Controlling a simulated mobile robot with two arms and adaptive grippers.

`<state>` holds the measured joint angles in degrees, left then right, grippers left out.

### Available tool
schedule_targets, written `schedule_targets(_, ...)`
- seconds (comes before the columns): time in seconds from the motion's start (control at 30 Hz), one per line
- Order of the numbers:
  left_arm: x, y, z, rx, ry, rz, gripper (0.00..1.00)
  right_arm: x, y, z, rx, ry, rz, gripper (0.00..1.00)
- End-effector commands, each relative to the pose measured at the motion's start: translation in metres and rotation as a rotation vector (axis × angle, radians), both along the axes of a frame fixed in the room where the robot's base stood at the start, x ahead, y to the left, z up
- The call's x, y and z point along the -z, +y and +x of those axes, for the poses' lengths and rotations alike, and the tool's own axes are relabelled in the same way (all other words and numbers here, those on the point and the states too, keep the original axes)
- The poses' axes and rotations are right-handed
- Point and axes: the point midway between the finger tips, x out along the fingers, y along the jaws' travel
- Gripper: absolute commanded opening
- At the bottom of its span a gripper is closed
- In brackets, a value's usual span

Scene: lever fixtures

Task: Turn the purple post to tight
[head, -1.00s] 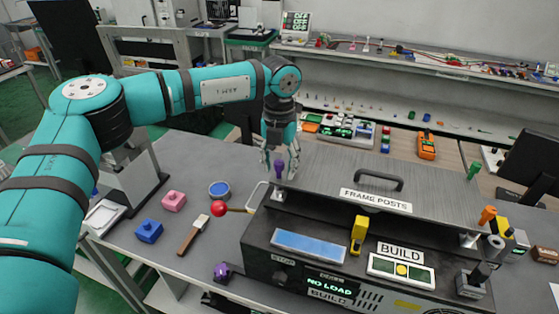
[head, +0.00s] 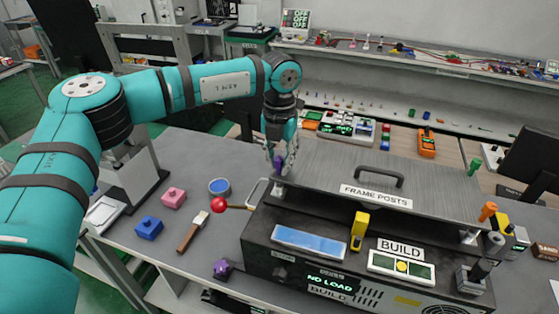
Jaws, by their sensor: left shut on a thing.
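The purple post (head: 278,165) stands at the far left corner of the black machine marked FRAME POSTS, above a silver foot. My left gripper (head: 282,166) comes down on it from above and is shut on it, with the fingers hiding part of the post. The post looks about upright. My right gripper is not in view.
The machine's plate with a dark handle (head: 379,180) lies right of the post. A red-knobbed lever (head: 219,205) sticks out left. A green post (head: 474,167) and an orange post (head: 488,212) stand at the right. A brush (head: 194,232) and blocks lie on the table.

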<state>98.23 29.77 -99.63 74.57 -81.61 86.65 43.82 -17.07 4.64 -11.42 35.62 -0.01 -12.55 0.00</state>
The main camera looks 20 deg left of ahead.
Motion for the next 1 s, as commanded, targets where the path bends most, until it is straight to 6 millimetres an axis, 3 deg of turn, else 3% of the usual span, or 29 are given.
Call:
schedule_targets(0.5,0.002,-0.002,0.001,0.414,-0.003,0.0,0.0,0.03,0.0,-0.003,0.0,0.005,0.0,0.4)
schedule_targets(1.0,0.0,-0.004,-0.001,0.889,-0.005,-0.001,0.0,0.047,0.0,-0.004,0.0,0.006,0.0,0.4)
